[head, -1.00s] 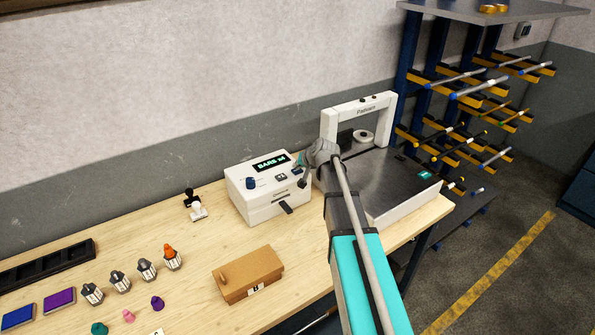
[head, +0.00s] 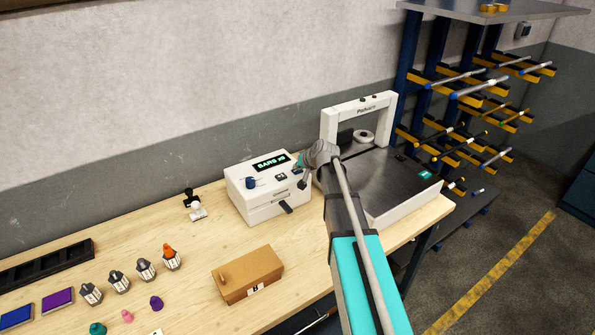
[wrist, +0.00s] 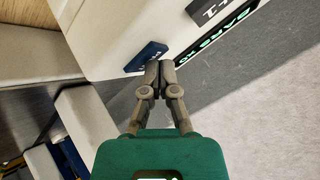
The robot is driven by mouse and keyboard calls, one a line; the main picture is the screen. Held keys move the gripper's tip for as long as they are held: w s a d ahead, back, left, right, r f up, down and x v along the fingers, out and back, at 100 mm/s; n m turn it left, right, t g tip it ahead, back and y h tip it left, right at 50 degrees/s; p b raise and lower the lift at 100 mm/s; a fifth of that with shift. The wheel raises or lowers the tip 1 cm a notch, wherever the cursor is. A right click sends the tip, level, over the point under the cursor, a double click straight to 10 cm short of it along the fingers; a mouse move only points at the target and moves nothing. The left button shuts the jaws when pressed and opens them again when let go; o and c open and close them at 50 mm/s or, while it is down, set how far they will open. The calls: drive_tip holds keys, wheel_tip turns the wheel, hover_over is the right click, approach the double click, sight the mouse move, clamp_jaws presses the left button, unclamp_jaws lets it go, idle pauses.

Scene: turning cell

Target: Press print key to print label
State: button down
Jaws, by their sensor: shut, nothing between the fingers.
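The white label printer (head: 262,205) stands on the bench, with a lit green display (head: 271,162) reading "BARS" and a count too small to read surely. In the wrist view a blue key (wrist: 147,57) with small pale lettering sits on the printer's face beyond the count end of the display (wrist: 215,40). My gripper (wrist: 160,66) is shut and empty, its tips right beside that key. I cannot tell whether they touch it. In the head view my gripper (head: 303,178) is at the printer's right end and partly hides that area.
A dark key (head: 281,176) and a blue knob (head: 250,183) are on the printer's face. A white strapping machine (head: 407,207) stands close on the right. A cardboard box (head: 247,275), stamps (head: 195,205) and ink bottles (head: 146,269) are on the bench.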

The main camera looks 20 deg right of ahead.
drive_tip(key=shift+r, duration=0.15)
idle(0.3)
drive_tip(key=shift+r+p, duration=0.7)
drive_tip(key=shift+p, duration=0.15)
drive_tip(key=shift+r+p, duration=2.5)
drive_tip(key=s+a+f+n+g+h+b, duration=0.1)
drive_tip(key=s+a+f+g, duration=0.1)
drive_tip(key=s, duration=0.8)
drive_tip(key=s+a+f+n+g+h+b, duration=0.1)
drive_tip(key=s+a+f+g, duration=0.1)
drive_tip(key=s, duration=0.8)
drive_tip(key=s+a+f+n+g+h+b, duration=0.1)
drive_tip(key=s+f+g, duration=0.3)
drive_tip(key=s, duration=0.6)
drive_tip(key=shift+s+a+f+n+h+b, duration=0.4)
drive_tip(key=shift+a+f+n, duration=0.2)
drive_tip(key=shift+f, duration=0.1)
